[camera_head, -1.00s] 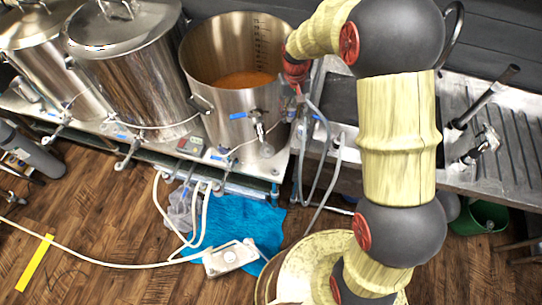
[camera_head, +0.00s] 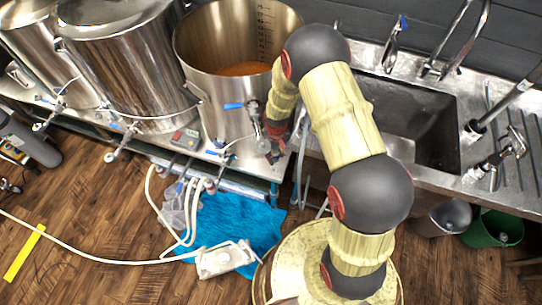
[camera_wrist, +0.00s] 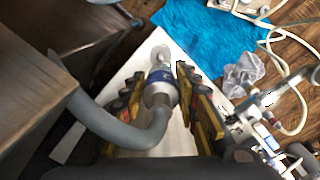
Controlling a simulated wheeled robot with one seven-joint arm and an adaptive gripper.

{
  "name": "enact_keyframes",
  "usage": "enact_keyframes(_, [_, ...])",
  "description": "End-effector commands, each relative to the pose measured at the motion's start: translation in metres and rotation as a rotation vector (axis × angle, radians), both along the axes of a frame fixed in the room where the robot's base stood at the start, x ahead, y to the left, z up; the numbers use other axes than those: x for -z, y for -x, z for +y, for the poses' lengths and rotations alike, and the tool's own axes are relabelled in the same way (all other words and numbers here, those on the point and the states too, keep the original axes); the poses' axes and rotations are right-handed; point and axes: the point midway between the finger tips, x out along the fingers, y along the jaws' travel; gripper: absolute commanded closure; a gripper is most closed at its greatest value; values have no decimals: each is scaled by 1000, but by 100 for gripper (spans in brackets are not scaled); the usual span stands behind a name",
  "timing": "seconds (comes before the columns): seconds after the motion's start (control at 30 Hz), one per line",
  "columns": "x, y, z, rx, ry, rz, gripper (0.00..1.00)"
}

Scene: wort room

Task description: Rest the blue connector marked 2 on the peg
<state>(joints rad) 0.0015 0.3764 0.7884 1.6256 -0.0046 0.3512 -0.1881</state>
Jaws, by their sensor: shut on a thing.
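My gripper (camera_wrist: 160,98) is shut on a blue-and-silver connector (camera_wrist: 160,86) in the wrist view, with one jaw on each side of it. A grey hose (camera_wrist: 120,127) runs from the connector back toward the lower left. A rounded silver end points away from me; the mark 2 cannot be read. In the head view my gripper (camera_head: 272,150) hangs low beside the blue-handled valve of the open pot, over the right end of the steel table; the connector is hard to make out there. I cannot pick out the peg in either view.
The open steel pot (camera_head: 222,100) stands left of the gripper and the sink (camera_head: 425,125) to its right. Other valves and white hoses (camera_wrist: 272,50) lie right in the wrist view. A blue cloth (camera_head: 240,222) and white pump (camera_head: 222,262) are on the floor.

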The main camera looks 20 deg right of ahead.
Motion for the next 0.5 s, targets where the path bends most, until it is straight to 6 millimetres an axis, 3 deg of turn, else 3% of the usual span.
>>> enact_keyframes(0.27, [11,1,0,-3,0,-2,99])
enact_keyframes(0.5, [33,1,0,-2,0,-2,99])
